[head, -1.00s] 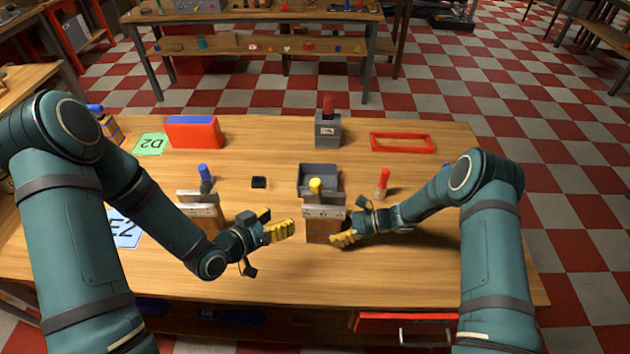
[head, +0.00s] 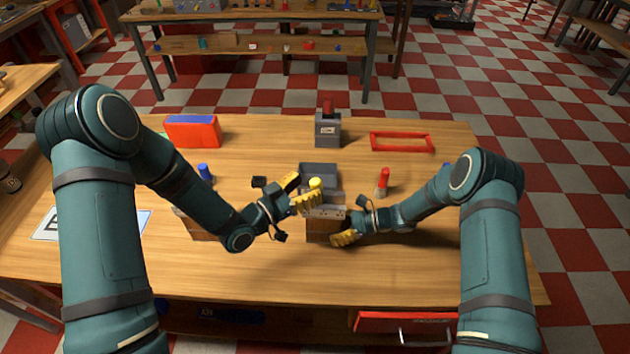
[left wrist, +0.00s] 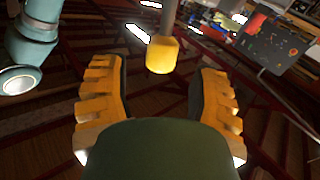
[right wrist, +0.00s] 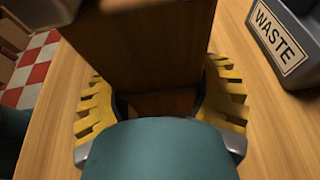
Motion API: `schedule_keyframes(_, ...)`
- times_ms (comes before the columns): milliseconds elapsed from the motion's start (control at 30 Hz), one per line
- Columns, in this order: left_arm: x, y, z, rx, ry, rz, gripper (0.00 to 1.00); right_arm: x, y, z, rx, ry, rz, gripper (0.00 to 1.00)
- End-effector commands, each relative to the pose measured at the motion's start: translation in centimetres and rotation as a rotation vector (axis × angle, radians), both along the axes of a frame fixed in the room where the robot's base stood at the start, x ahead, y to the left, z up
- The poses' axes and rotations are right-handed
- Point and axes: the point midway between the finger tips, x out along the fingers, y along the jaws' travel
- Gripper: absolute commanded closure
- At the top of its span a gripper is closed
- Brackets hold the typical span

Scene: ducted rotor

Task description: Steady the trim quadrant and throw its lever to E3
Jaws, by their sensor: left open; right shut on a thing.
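The quadrant has a wooden base (head: 319,231) with a pale metal plate on top and a lever with a yellow knob (head: 316,183). My right gripper (head: 345,237) is shut on the base from the right, low near the tabletop. In the right wrist view the wooden base (right wrist: 150,55) stands between its yellow fingers. My left gripper (head: 304,194) is open beside the lever, close to the knob. In the left wrist view the yellow knob (left wrist: 162,55) is just beyond and between the spread fingertips, apart from both. The plate's markings are unreadable here, partly behind the left fingers.
A grey bin (head: 319,170) is behind the quadrant; its side reads WASTE in the right wrist view (right wrist: 280,38). A red-knobbed piece (head: 382,182) stands right. A blue-knobbed lever (head: 205,172) is partly behind my left arm. The front tabletop is clear.

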Motion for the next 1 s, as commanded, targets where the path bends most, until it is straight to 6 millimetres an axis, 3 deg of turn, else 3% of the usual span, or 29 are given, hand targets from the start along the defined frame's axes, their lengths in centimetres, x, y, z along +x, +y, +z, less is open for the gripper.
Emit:
schedule_keyframes(200, 1.5, -1.7, 0.0, -0.001, 0.000, 0.000, 0.39, 0.0, 0.0, 0.0, 0.000, 0.000, 0.000, 0.66)
schedule_keyframes(567, 1.8, -2.0, 0.0, -0.001, 0.002, 0.001, 0.39, 0.0, 0.0, 0.0, 0.001, 0.000, 0.000, 0.66)
schedule_keyframes(600, 1.8, -2.0, 0.0, -0.001, 0.002, 0.001, 0.44, 0.0, 0.0, 0.0, 0.001, 0.000, 0.000, 0.66)
schedule_keyframes(767, 1.8, -2.0, 0.0, -0.001, 0.002, 0.001, 1.00, 0.0, 0.0, 0.0, 0.001, 0.000, 0.000, 0.66)
schedule_keyframes(1000, 1.8, -2.0, 0.0, 0.000, 0.002, 0.001, 1.00, 0.0, 0.0, 0.0, 0.001, -0.001, 0.000, 0.66)
